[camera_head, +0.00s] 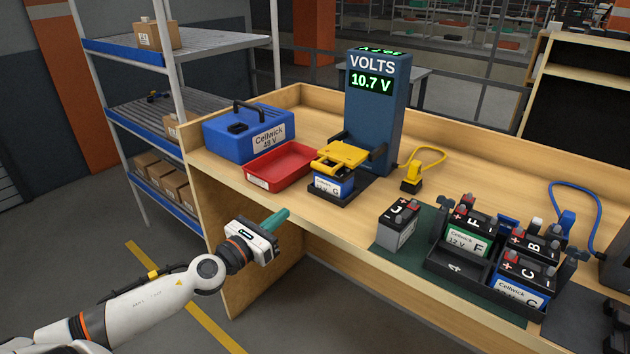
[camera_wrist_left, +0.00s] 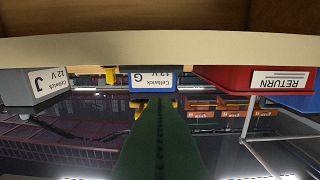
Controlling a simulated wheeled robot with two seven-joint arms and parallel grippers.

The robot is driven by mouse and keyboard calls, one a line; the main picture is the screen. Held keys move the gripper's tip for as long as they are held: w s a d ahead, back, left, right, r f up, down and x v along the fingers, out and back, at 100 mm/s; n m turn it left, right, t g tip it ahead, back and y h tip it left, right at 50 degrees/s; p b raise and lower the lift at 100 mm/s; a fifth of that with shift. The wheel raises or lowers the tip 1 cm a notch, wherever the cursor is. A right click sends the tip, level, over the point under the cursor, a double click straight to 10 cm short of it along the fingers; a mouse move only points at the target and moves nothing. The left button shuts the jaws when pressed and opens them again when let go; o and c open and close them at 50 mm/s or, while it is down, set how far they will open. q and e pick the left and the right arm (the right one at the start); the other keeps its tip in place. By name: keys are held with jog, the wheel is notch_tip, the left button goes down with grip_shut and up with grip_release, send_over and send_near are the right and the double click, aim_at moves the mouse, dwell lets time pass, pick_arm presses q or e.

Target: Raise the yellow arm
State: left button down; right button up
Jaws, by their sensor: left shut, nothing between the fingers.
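The yellow arm (camera_head: 342,155) lies flat and lowered over the battery G (camera_head: 334,186) in the dark cradle of the blue volt meter (camera_head: 378,115). The meter's display reads 10.7 V. My left gripper (camera_head: 276,218) is shut and empty, its green fingers at the front edge of the bench, left of and nearer than the battery G. In the left wrist view, which is upside down, the closed fingers (camera_wrist_left: 160,100) point toward the battery G (camera_wrist_left: 152,82). Small yellow parts show beside the fingers there. My right gripper is not in view.
A red tray (camera_head: 249,183) and a blue case (camera_head: 222,146) stand left of the meter. A yellow plug (camera_head: 412,184) with a cable lies to its right. The battery J (camera_head: 397,232) and a black rack (camera_head: 455,268) of batteries stand on a green mat at the right.

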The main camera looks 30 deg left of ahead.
pick_arm(q)
jog(key=w+p, duration=0.1)
jog(key=w, duration=0.2)
jog(key=w+p, duration=0.1)
jog(key=w, duration=0.6)
jog(key=shift+w+d+r+p, duration=0.1)
jog(key=shift+d+r+p, duration=0.25)
jog(key=shift+p, duration=0.05)
jog(key=shift+w+r+p, duration=0.1)
jog(key=shift+r+p, duration=0.65)
jog(key=shift+r, duration=0.1)
jog(key=shift+w+r+p, duration=0.1)
jog(key=shift+r+p, duration=0.65)
jog(key=shift+r, duration=0.3)
jog(key=shift+w+f, duration=0.1)
jog(key=shift+r, duration=0.2)
